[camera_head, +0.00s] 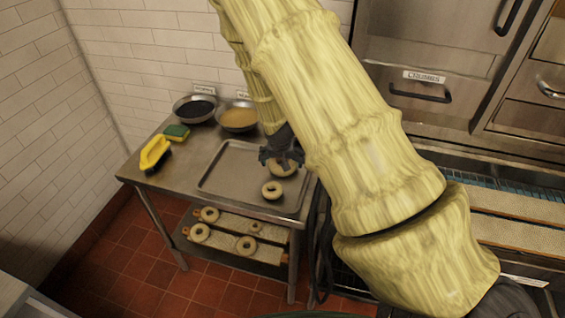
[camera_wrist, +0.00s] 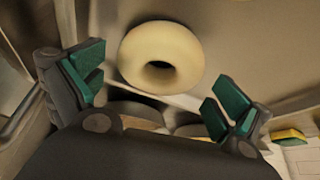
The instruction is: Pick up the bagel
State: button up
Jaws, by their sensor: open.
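One pale bagel (camera_head: 272,190) lies on the metal tray (camera_head: 222,180) on the table. A second bagel (camera_head: 283,169) lies farther back, partly hidden by my gripper (camera_head: 281,158), which is over it. In the wrist view, a bagel (camera_wrist: 161,58) with its hole showing lies ahead of my gripper (camera_wrist: 155,95). The two green-padded fingers are spread wide, with the bagel beyond and between them and nothing held. I cannot tell whether a finger touches the bagel.
Several bagels lie on boards on the lower shelf (camera_head: 270,268). A dark-filled bowl (camera_head: 195,108), a yellow-filled bowl (camera_head: 238,117), a sponge (camera_head: 177,132) and a yellow brush (camera_head: 155,153) stand on the table's back and left. The tray's left part is bare.

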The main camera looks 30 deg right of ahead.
jog(key=shift+x, duration=0.85)
jog(key=c, duration=0.8)
jog(key=shift+r, duration=0.1)
jog(key=shift+r+b, duration=0.8)
jog(key=shift+r, duration=0.7)
jog(key=s+a+b, duration=0.1)
jog(key=s+a, duration=0.1)
jog(key=s, duration=0.2)
jog(key=s+a+r+b, duration=0.1)
jog(key=s+a+b, duration=0.1)
jog(key=s, duration=0.3)
jog(key=s+a+b, duration=0.2)
jog(key=s+a, duration=0.2)
jog(key=shift+s+a+r, duration=0.2)
jog(key=shift+s+r, duration=0.15)
jog(key=shift+r, duration=0.05)
